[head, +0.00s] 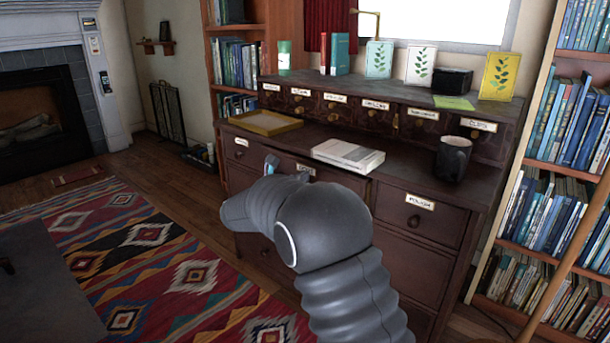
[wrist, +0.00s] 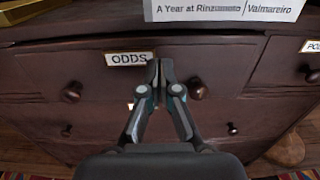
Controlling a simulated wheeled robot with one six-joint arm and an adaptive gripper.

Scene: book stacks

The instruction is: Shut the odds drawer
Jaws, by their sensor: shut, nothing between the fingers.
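The odds drawer (wrist: 110,80) is the dark wood middle drawer under the desk top, with a white ODDS label (wrist: 129,58) and two round knobs. In the head view its front (head: 290,163) is partly hidden behind my arm; it seems to stand slightly out from its neighbours, but how far I cannot tell. My gripper (wrist: 160,68) is shut and empty, its tips in front of the drawer between the label and the right knob (wrist: 196,89). I cannot tell whether they touch the wood. In the head view the gripper (head: 271,162) shows only partly, past my wrist.
On the desk top lie a white book (head: 348,156), a yellow tray (head: 262,122) and a dark mug (head: 453,158). The polish drawer (head: 418,220) is at the right. A bookcase (head: 560,170) stands to the right. A patterned rug (head: 140,235) covers the floor at left.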

